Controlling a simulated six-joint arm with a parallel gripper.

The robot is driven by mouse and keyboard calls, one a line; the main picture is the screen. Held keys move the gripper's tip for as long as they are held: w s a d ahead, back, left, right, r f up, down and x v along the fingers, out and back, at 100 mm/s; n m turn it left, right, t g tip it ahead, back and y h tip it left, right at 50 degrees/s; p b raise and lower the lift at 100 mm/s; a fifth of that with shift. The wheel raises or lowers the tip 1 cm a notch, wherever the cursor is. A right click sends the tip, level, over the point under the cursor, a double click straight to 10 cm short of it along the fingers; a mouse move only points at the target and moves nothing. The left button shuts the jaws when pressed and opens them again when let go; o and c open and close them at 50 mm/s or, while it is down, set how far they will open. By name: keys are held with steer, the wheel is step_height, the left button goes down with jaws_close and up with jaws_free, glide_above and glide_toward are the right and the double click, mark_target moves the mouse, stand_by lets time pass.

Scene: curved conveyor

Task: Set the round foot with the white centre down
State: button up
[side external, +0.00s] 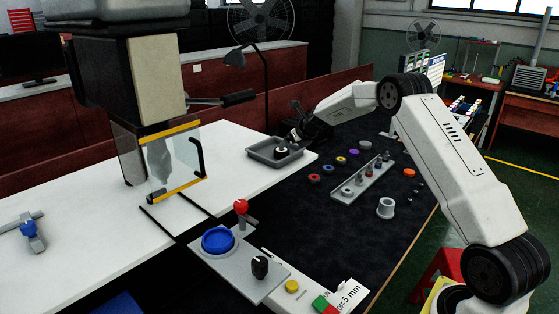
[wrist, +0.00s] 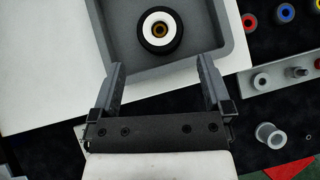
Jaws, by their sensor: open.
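The round foot with the white centre (wrist: 160,29) lies in a grey tray (wrist: 203,74). It is a black ring with a white disc and a brownish hole in the middle. In the side external view the foot (side external: 281,150) shows as a small dark round piece in the tray (side external: 262,157). My gripper (wrist: 160,70) is open, its two fingers wide apart and pointing toward the foot, with nothing between them. In the side external view my gripper (side external: 297,138) is beside the foot at the tray's right side, and its fingers are hard to make out.
A grey holder strip (side external: 346,195) with several pegs lies on the dark mat, with small coloured rings around it. A grey flanged cylinder (side external: 386,208) stands nearby. A control panel with a blue button (side external: 218,240) is at the front.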

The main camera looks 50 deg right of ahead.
steer(key=shift+v, duration=2.5)
steer(key=shift+a, duration=0.1)
steer(key=s+a+f+n+g+y, duration=0.1)
steer(key=s+a+n+g, duration=0.1)
steer(key=s+a+n, duration=0.6)
steer(key=s+a+f+n+g+y, duration=0.1)
steer(key=s+a+n, duration=0.3)
steer(key=a+n, duration=0.7)
steer(key=s+a+f+n+g, duration=0.1)
steer(key=s+a+n, duration=0.3)
steer(key=s+n, duration=0.5)
steer(key=s+a+f+n+g, duration=0.2)
steer(key=s+a+n, duration=0.3)
steer(key=s+n, duration=0.5)
steer(key=shift+s+a+f, duration=0.2)
steer(key=shift+s+f, duration=0.15)
steer(key=shift+f, duration=0.1)
